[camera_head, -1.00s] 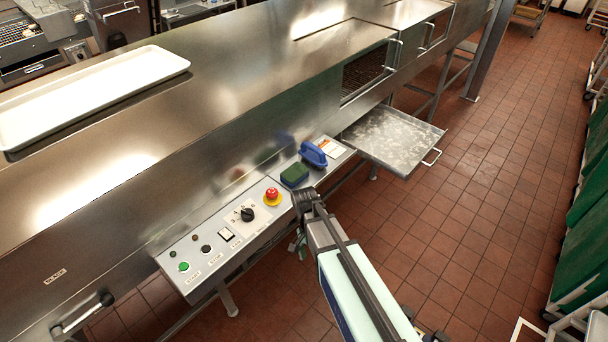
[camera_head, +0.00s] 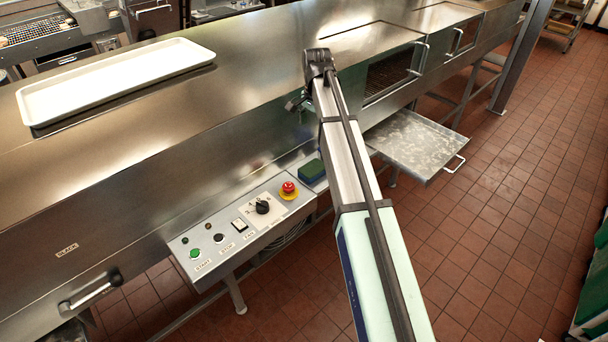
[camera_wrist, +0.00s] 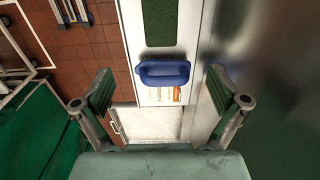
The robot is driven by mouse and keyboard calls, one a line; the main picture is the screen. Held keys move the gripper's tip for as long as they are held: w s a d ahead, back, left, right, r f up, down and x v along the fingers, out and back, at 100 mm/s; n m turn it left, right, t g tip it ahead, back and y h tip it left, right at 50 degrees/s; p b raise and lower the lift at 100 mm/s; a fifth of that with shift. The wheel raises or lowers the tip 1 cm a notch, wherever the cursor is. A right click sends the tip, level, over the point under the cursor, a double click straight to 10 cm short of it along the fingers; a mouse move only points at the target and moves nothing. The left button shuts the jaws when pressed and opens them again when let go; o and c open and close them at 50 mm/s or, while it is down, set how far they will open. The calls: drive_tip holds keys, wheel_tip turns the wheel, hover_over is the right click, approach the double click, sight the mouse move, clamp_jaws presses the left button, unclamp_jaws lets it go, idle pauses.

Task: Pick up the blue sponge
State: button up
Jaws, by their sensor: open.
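A block with a green top and a dark blue side (camera_head: 312,171), seemingly the sponge, lies on the narrow ledge beyond the control panel. Its green face (camera_wrist: 161,20) shows at the top of the wrist view, cut off by the frame edge. A blue handled object (camera_wrist: 163,74) lies near it on the ledge; my arm hides it in the head view. My gripper (camera_wrist: 160,89) is open and empty, with its two fingers wide apart. In the head view my gripper (camera_head: 297,103) is raised above the ledge, in front of the steel hood.
The control panel (camera_head: 235,232) has a red emergency button (camera_head: 289,188) beside the block. The steel hood (camera_head: 240,110) rises behind the ledge. A metal tray (camera_head: 412,145) sticks out to the right. A white tray (camera_head: 120,80) lies on top. Brown tiled floor is open at right.

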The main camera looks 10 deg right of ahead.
drive_tip(key=p, duration=0.3)
hover_over(313, 168)
wheel_tip(313, 168, down, 12)
drive_tip(key=shift+w+d+r, duration=0.1)
drive_tip(key=shift+d, duration=0.05)
drive_tip(key=shift+f+p, duration=0.95)
drive_tip(key=shift+f, duration=1.7)
drive_tip(key=c, duration=0.9)
drive_tip(key=shift+o, duration=0.2)
drive_tip(key=shift+r, duration=0.15)
wheel_tip(313, 168, up, 20)
drive_tip(key=b, duration=0.4)
drive_tip(key=shift+a+f, duration=0.2)
drive_tip(key=shift+c, duration=1.4)
